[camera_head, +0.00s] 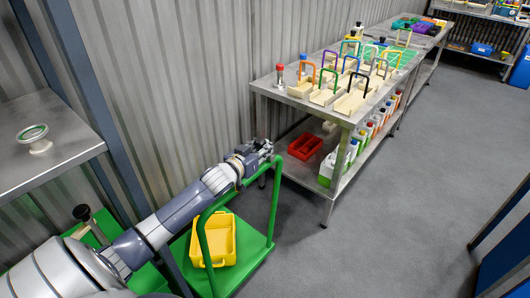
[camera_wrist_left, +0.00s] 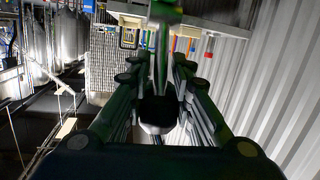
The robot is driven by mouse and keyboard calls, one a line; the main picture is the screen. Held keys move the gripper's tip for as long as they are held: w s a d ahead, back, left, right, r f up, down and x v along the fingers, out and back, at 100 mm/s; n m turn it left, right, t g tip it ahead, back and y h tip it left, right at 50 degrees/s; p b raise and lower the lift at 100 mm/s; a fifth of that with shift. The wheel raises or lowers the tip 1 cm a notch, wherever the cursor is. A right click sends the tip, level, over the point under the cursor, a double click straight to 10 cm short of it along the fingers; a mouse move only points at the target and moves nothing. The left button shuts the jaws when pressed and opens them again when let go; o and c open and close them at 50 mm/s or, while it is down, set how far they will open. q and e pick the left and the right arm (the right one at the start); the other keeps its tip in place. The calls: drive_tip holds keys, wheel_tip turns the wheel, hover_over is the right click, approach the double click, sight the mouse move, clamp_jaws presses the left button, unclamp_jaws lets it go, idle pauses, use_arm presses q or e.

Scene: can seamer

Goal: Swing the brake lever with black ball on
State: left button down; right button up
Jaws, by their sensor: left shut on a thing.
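A black ball (camera_head: 82,212) on a short lever stands at the lower left of the head view, beside green metal parts and partly behind my left arm. A green trolley (camera_head: 258,245) with a tall tube handle (camera_head: 202,245) stands at the end of the long workbench. My left gripper (camera_head: 268,147) is at the far top end of this handle, well away from the black ball. In the left wrist view its fingers (camera_wrist_left: 163,70) are close together around a green part that looks like the handle. The exact contact is hard to see. My right gripper is out of view.
A yellow bin (camera_head: 219,240) sits on the trolley. The long workbench (camera_head: 345,121) holds several coloured-handled items, with a red crate (camera_head: 305,147) on its lower shelf. A steel table (camera_head: 65,150) is at left, by the corrugated wall. The grey floor at right is clear.

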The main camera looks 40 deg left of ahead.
use_arm(q)
drive_tip(key=shift+s+f+t+b, duration=0.1)
drive_tip(key=shift+s+t+b, duration=0.05)
drive_tip(key=shift+t+b, duration=0.2)
idle(0.3)
drive_tip(key=c, duration=1.2)
unclamp_jaws()
drive_tip(key=s, duration=0.4)
drive_tip(key=s+r, duration=0.1)
drive_tip(key=s, duration=0.3)
drive_tip(key=s+d, duration=0.1)
drive_tip(key=s, duration=0.3)
drive_tip(key=shift+r, duration=0.3)
drive_tip(key=shift+f, duration=0.1)
